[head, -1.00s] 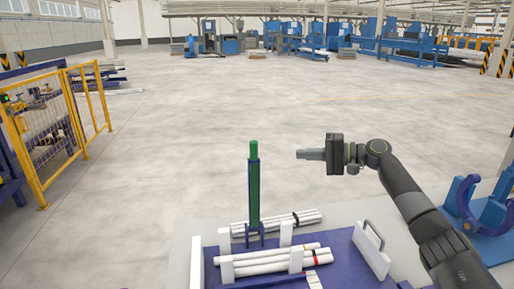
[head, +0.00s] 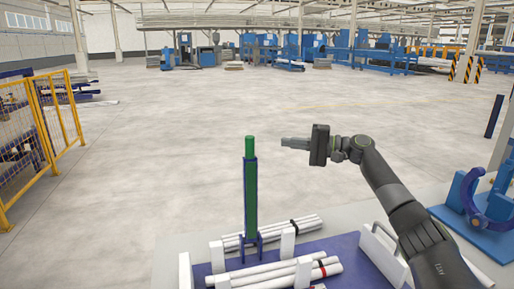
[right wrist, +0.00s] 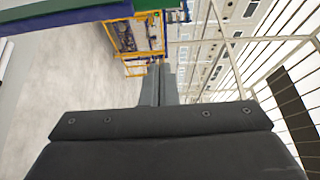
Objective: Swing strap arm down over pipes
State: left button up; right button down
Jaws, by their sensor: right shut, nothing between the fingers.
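The strap arm (head: 251,192) stands upright, a green bar with a blue frame, hinged at the back of the pipe rack. White pipes (head: 268,273) lie in a bundle between white posts in front of its foot. My right gripper (head: 283,143) is shut and empty, pointing left, level with the top of the strap arm and a little to its right. It looks apart from the arm. In the right wrist view the shut fingers (right wrist: 160,88) show, with the green and blue strap arm (right wrist: 75,14) across the top left. My left gripper is not in view.
A second pipe bundle (head: 288,231) lies behind the first. A white handled plate (head: 378,249) stands at the rack's right. A blue clamp stand (head: 484,213) is farther right. A yellow fence (head: 48,138) is at the left. The floor behind is clear.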

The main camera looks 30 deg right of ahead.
jog(key=p+x, duration=0.5)
jog(key=x, duration=0.5)
jog(key=s+p, duration=0.1)
jog(key=s+a+p, duration=0.1)
jog(key=s, duration=0.1)
jog(key=shift+s+a+f+p, duration=0.1)
jog(key=shift+s+a+p, duration=0.2)
jog(key=shift+a+p, duration=0.1)
